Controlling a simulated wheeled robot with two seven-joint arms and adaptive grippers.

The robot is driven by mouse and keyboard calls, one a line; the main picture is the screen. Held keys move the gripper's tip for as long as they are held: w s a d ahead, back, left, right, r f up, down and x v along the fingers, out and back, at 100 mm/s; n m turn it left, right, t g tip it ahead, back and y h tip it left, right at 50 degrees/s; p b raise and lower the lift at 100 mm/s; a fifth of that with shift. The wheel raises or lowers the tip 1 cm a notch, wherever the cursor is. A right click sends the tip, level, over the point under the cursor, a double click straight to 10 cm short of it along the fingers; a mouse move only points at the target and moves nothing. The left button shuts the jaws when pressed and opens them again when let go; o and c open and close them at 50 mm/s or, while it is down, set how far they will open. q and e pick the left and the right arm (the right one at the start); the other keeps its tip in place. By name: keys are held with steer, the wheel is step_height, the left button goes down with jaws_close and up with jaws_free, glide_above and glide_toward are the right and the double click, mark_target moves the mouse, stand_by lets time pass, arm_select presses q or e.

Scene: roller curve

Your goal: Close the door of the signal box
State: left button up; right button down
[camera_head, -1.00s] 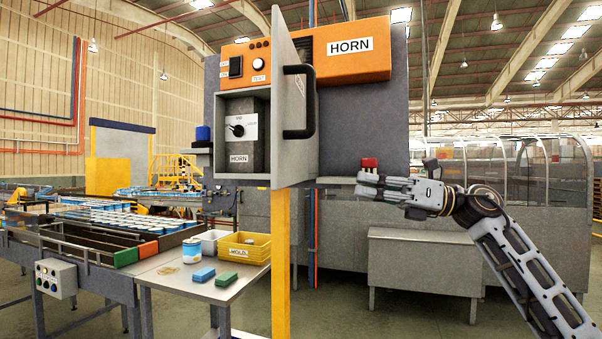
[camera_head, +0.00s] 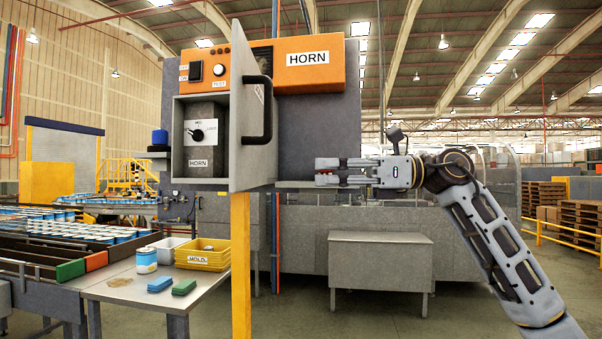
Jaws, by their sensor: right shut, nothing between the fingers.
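The signal box (camera_head: 176,140) is grey with an orange top and hangs at the left of the middle. Its grey door (camera_head: 240,110) stands wide open, jutting out toward me from the box's right side. A black handle (camera_head: 266,110) is on the door's right face. Inside the box are a dark unit with a dial (camera_head: 198,134) and a HORN label. My right gripper (camera_head: 318,172) is shut and empty, to the right of the door and a little lower than the handle, not touching it. My left gripper is not in view.
A yellow post (camera_head: 240,270) stands below the door. A table (camera_head: 130,293) at lower left holds a yellow bin (camera_head: 203,257), a can (camera_head: 146,260) and two small blocks. A grey cabinet (camera_head: 380,265) stands below my right arm. Open floor lies in front.

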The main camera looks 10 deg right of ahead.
mark_target(240, 172)
steer(key=a+p, duration=0.1)
steer(key=a, duration=0.3)
steer(key=w+a+p, duration=0.1)
steer(key=a, duration=0.3)
steer(key=w+a+p, duration=0.1)
steer(key=a, duration=0.3)
steer(key=shift+r, duration=0.1)
steer(key=shift+w+a+p, duration=0.15)
steer(key=shift+a+p, duration=0.25)
steer(key=shift+a, duration=0.25)
steer(key=shift+a, duration=0.1)
